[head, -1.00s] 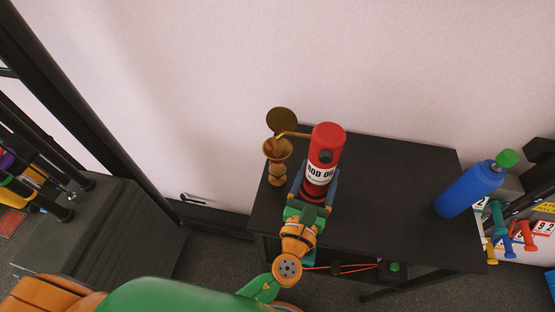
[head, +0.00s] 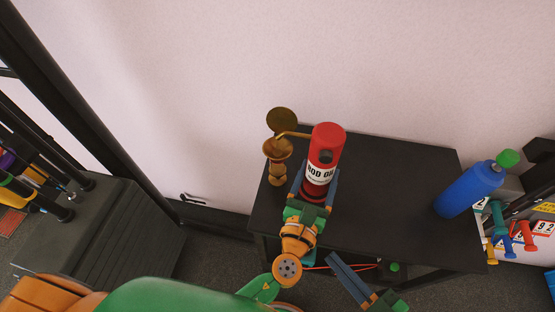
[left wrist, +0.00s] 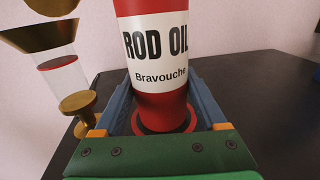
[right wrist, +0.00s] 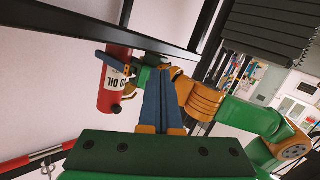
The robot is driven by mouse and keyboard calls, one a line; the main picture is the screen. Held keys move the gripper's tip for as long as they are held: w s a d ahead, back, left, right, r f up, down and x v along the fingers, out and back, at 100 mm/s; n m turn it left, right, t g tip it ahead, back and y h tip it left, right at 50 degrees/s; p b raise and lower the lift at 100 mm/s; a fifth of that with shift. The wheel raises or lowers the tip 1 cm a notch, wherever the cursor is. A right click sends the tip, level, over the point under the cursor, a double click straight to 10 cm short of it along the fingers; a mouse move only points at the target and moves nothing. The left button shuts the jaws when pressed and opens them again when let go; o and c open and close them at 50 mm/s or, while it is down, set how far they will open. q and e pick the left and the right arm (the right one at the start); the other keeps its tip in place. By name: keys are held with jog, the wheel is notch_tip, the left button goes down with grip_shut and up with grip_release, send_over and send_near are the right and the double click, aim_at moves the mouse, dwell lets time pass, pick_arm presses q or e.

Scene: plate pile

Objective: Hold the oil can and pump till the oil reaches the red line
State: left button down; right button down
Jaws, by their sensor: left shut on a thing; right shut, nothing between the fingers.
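The red oil can (head: 326,142) with a white label stands upright on the black table. Its thin brass spout reaches left over a brass funnel-topped vessel (head: 277,149) with a lid tipped open. In the left wrist view the vessel has a clear section (left wrist: 66,76) with a red line near its top; I cannot make out oil in it. My left gripper (head: 317,182) is shut around the can's lower body, a finger on each side. My right gripper (head: 334,260) is shut and empty at the table's front edge, apart from the can. The can also shows in the right wrist view (right wrist: 115,88).
A blue bottle (head: 468,190) with a green cap stands at the right end of the black table (head: 388,198). The tabletop between can and bottle is clear. A wall is behind. Dumbbells (head: 510,230) are at the right, a dark stepped block (head: 105,235) at the left.

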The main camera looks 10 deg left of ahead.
aim_at(319, 158)
jog(key=w+a+r+n+t+y, duration=0.1)
jog(key=a+r+t+y, duration=0.15)
jog(key=r, duration=0.45)
jog(key=w+a+r+n+t+y, duration=0.1)
jog(key=a+r+t, duration=0.15)
jog(key=r, duration=0.35)
jog(key=w, duration=0.8)
jog(key=shift+w+r, duration=0.15)
jog(key=shift+w, duration=0.05)
jog(key=shift+a, duration=0.1)
dwell(0.6)
jog(key=shift+w, duration=0.45)
jog(key=shift+s, duration=0.15)
jog(key=s, duration=0.6)
jog(key=shift+s, duration=0.4)
dwell(2.7)
